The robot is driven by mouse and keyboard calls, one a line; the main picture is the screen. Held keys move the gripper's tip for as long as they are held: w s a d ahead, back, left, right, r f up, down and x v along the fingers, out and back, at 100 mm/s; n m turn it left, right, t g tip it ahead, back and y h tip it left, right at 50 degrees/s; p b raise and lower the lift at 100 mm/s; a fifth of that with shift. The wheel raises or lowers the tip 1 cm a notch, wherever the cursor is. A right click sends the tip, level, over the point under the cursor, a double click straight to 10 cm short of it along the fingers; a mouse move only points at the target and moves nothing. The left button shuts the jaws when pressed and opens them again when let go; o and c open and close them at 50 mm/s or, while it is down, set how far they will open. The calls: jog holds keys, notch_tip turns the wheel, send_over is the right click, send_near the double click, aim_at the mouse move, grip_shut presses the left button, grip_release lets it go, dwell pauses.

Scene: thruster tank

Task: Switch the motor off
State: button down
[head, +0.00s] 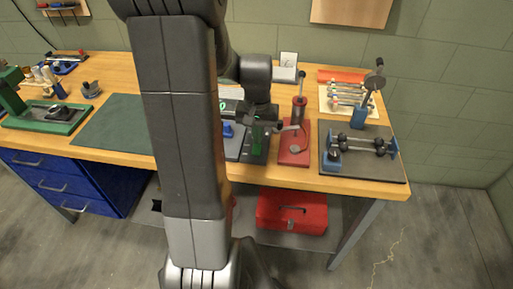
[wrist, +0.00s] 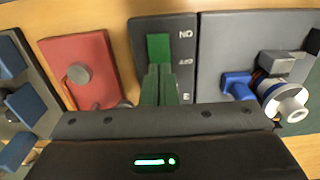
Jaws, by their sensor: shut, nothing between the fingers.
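A dark switch panel (wrist: 184,22) with ON and OFF lettering, upside down in the wrist view, lies flat on the bench. A green block (wrist: 158,47), seemingly the switch lever, is on it near the ON end. My gripper (wrist: 159,72) is shut and empty, its greenish fingers over the panel beside the OFF lettering; whether they touch the lever I cannot tell. A motor with a white round end (wrist: 287,101) and a blue clamp (wrist: 238,86) is right of the panel. In the head view my gripper (head: 258,139) is above the panel (head: 255,153), and my arm hides part of the bench.
A red-based stand (head: 294,150) is close to the panel's right in the head view, and a dark board with a blue rig (head: 333,160) is beyond it. A green mat (head: 112,126) is clear at left. A red toolbox (head: 291,211) is below the bench.

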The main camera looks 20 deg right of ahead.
jog(key=shift+f+b, duration=0.65)
jog(key=shift+f, duration=0.25)
dwell(0.4)
jog(key=shift+r, duration=0.1)
jog(key=shift+r+p, duration=2.85)
jog(key=shift+r, duration=0.6)
jog(key=shift+f, duration=0.15)
notch_tip(320, 180, down, 7)
jog(key=b, duration=0.6)
jog(key=shift+r+p, duration=0.3)
